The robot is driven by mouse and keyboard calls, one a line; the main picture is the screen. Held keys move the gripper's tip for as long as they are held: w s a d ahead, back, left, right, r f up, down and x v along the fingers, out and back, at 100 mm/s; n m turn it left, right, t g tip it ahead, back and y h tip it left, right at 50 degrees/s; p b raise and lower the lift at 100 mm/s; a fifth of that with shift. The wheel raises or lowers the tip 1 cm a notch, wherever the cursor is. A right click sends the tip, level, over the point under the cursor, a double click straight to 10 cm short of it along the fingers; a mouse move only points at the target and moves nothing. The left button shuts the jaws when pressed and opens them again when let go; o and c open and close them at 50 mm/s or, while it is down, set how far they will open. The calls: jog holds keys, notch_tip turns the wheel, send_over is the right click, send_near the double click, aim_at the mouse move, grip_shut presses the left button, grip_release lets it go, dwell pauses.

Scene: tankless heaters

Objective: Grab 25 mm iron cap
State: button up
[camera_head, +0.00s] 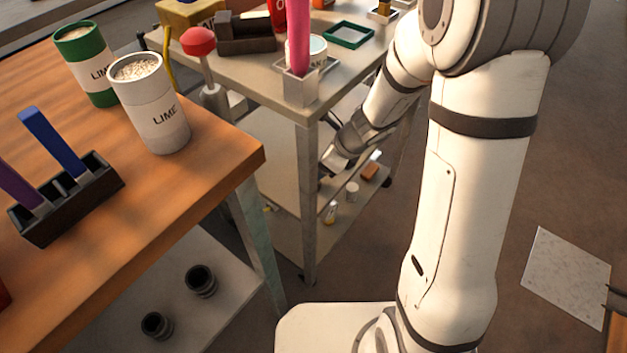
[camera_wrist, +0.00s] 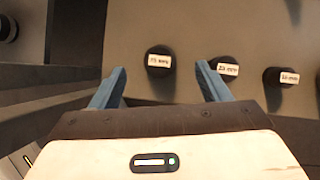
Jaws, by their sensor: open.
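Three dark round caps with white size labels stand in a row in the wrist view: a left cap (camera_wrist: 159,61), a middle cap (camera_wrist: 226,67) and a right cap (camera_wrist: 280,78). The labels end in "mm", but their numbers are too blurred to read surely. My gripper (camera_wrist: 161,66) is open and empty, its two blue fingers pointing toward the row. The left cap appears between the fingertips; the middle cap is just beyond the right fingertip. I cannot tell the distance. In the head view my gripper (camera_head: 336,160) is beside the grey table, below its top; the row is not discernible there.
The grey table's lower shelf (camera_head: 300,225) holds small items, including an orange block (camera_head: 370,171). A table leg (camera_head: 308,200) stands left of my gripper. Two dark fittings (camera_head: 200,280) (camera_head: 156,325) sit under the wooden table (camera_head: 215,165). Floor at right is mostly clear.

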jog(key=f+b, duration=0.1)
jog(key=a+f+b, duration=0.1)
jog(key=f, duration=0.1)
jog(key=f+b, duration=0.1)
jog(key=f, duration=0.1)
jog(key=shift+w+a, duration=0.15)
jog(key=shift+w, duration=0.1)
jog(key=shift+w+a+f+b, duration=0.1)
jog(key=shift+a+f+b, duration=0.1)
jog(key=shift+f+b, duration=0.1)
jog(key=shift+r, duration=0.1)
jog(key=shift+c, duration=0.2)
jog(key=c, duration=1)
jog(key=shift+c, duration=0.6)
jog(key=shift+r, duration=0.1)
